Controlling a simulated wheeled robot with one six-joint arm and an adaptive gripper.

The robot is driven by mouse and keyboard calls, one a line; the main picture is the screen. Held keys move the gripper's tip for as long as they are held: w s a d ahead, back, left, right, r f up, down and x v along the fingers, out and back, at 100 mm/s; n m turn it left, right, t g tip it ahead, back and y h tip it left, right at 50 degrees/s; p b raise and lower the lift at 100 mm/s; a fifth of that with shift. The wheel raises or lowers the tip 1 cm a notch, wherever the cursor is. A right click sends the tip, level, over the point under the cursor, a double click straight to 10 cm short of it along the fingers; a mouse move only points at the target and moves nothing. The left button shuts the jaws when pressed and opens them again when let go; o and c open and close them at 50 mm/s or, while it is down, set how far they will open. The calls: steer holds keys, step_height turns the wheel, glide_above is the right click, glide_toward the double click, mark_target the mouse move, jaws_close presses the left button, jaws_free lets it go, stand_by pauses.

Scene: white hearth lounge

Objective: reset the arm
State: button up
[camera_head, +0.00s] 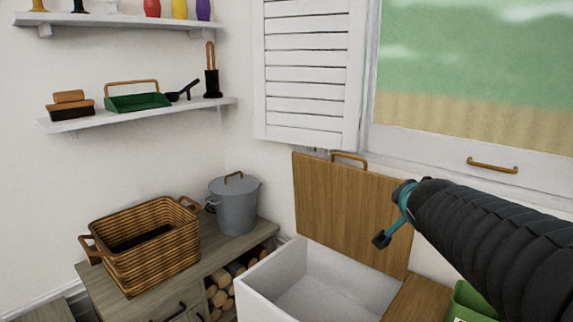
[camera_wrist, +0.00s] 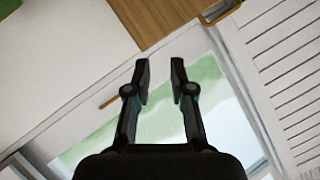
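My arm comes in from the right in the head view, wrapped in a black ribbed sleeve. Part of my gripper shows at its end in the head view (camera_head: 392,220), in front of the raised wooden lid (camera_head: 345,205) of a white chest (camera_head: 275,283). In the wrist view my gripper (camera_wrist: 160,72) has its two fingers apart, with an empty gap between them. Nothing is held. The wooden lid also shows at the top of the wrist view (camera_wrist: 155,18). The chest stands open, and the part of its inside that shows looks empty.
A wicker basket (camera_head: 155,250) and a grey lidded bucket (camera_head: 235,208) stand on a low cabinet (camera_head: 130,291) with logs in it. Shelves on the left wall hold a brush (camera_head: 70,105) and a green dustpan (camera_head: 137,102). A white shutter (camera_head: 310,80) and a window are behind.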

steer(key=s+a+f+n+g+y, duration=0.1)
steer(key=s+a+f+n+g, duration=0.1)
steer(key=s+f, duration=0.3)
steer(key=s+a+f+n+g+y, duration=0.1)
steer(key=s+a+f+n, duration=0.3)
steer(key=s, duration=0.8)
steer(key=s+a+f+n+g+y, duration=0.1)
steer(key=s+a+f+n+g, duration=0.2)
steer(key=s, duration=0.5)
step_height(320, 180, down, 3)
steer(key=shift+s+r+n+g, duration=0.1)
steer(key=shift+s+n+g, duration=0.1)
steer(key=shift+n+g, duration=0.3)
steer(key=shift+a, duration=0.1)
